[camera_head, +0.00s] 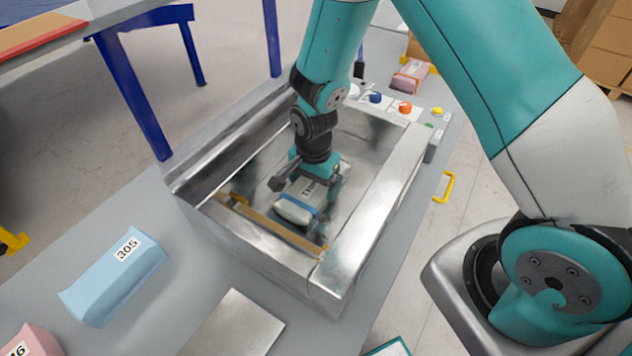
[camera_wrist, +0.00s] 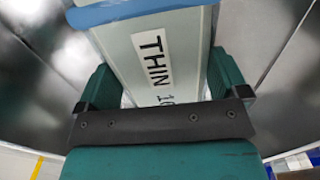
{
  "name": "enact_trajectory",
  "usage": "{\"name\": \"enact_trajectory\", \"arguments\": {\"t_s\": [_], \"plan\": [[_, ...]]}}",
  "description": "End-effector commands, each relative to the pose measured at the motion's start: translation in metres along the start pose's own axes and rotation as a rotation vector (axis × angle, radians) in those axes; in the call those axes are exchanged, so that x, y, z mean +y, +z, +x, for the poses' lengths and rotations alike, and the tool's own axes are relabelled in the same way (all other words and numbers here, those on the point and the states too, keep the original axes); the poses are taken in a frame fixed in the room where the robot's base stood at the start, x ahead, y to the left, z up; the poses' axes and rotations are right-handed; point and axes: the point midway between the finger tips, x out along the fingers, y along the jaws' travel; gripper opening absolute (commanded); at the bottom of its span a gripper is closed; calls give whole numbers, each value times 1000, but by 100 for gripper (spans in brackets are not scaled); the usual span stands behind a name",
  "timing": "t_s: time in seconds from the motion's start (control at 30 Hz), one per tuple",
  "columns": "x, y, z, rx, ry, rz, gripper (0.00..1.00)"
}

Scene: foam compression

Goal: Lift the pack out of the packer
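The packer (camera_head: 385,215) is an open metal box with shiny walls on the grey bench. Inside it is a pale grey-white pack (camera_head: 294,211) with a blue band and a label starting "THIN". The wrist view shows the pack (camera_wrist: 160,25) close up, its label facing the camera. My gripper (camera_head: 309,192) reaches down into the packer over the pack. In the wrist view its two teal fingers (camera_wrist: 165,85) lie against the pack's two sides with no clear gap. Whether the pack touches the packer floor cannot be told.
A tan bar (camera_head: 270,228) crosses the packer's near end. A blue pack marked 305 (camera_head: 115,278) and a metal plate (camera_head: 235,325) lie on the bench in front. Coloured buttons (camera_head: 405,107) and a pink pack (camera_head: 410,76) are at the far end.

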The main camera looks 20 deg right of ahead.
Motion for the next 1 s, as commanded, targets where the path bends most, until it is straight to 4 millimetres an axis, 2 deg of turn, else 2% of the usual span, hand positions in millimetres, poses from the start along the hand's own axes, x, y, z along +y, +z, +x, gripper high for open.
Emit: {"name": "enact_trajectory", "arguments": {"t_s": [0.37, 1.0], "plan": [[0, 0, -2, 0, -1, 0, 73], [0, 0, -36, 0, 0, 0, 73]]}}
